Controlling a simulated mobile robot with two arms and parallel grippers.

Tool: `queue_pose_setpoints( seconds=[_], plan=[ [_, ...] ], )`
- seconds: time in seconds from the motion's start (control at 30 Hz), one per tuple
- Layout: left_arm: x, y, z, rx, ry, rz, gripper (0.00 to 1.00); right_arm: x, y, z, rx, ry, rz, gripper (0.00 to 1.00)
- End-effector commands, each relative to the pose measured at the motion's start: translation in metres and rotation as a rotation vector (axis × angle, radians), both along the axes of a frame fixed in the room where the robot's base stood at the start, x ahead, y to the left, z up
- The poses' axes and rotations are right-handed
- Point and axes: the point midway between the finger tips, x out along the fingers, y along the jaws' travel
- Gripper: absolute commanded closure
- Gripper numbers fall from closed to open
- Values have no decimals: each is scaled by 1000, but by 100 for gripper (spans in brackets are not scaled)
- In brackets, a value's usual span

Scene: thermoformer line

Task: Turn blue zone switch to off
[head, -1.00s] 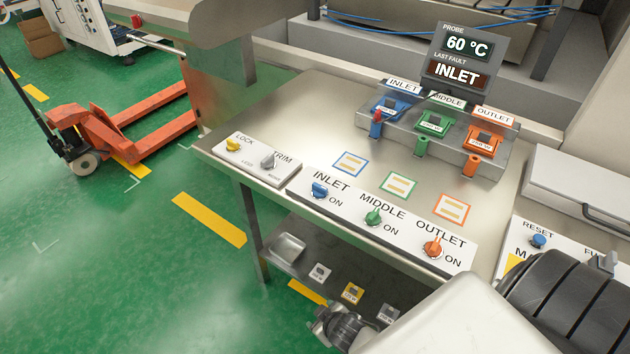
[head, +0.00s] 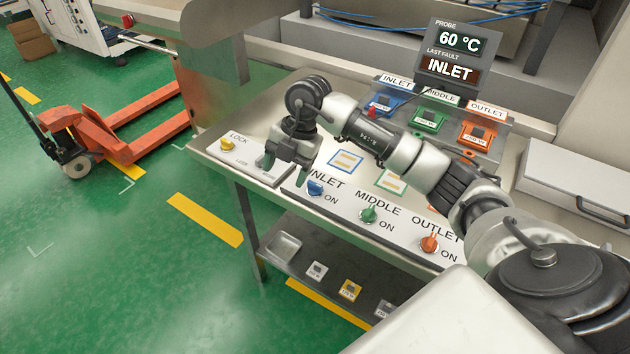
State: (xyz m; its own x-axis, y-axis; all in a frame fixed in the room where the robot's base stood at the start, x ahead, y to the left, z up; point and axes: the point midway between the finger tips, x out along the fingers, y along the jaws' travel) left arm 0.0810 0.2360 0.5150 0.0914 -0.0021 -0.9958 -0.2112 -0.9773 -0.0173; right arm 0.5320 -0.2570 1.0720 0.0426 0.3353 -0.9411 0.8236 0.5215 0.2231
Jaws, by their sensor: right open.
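The blue zone switch (head: 315,187) is a blue knob under the INLET label on the white switch panel (head: 392,231). The word ON is printed to its right; I cannot tell which way the knob points. My right gripper (head: 285,172) is open and empty, pointing down over the panel's left end. It is just up and left of the blue knob in the picture and seems apart from it. It partly covers the TRIM knob's panel. My left gripper is not in view.
The green MIDDLE knob (head: 369,214) and orange OUTLET knob (head: 429,243) sit to the right on the same panel. A yellow LOCK knob (head: 227,145) is at left. The display (head: 455,55) reads 60 °C, last fault INLET. My right arm crosses above the table, hiding part of the fixtures.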

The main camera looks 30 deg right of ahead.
Motion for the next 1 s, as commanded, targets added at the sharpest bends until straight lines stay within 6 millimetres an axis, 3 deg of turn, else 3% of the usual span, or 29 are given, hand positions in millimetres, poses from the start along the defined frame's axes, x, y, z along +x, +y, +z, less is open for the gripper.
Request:
queue_pose_setpoints(
  seconds=[0.03, 0.1, 0.2, 0.3, 0.8, 1.0],
  plan=[
    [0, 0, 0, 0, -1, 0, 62, 1, -23, 11, -108, 20, -52, 32],
    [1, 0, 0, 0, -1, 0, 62, -1, -45, 22, -219, 46, -119, 32],
    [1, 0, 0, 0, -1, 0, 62, -3, -64, 31, -309, 69, -181, 32],
    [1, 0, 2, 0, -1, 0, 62, -4, -70, 29, -340, 81, -203, 32],
    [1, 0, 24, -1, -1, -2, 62, -5, -69, -55, -336, 83, -200, 32],
    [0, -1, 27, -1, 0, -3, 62, -5, -69, -72, -336, 80, -200, 32]
  ],
)
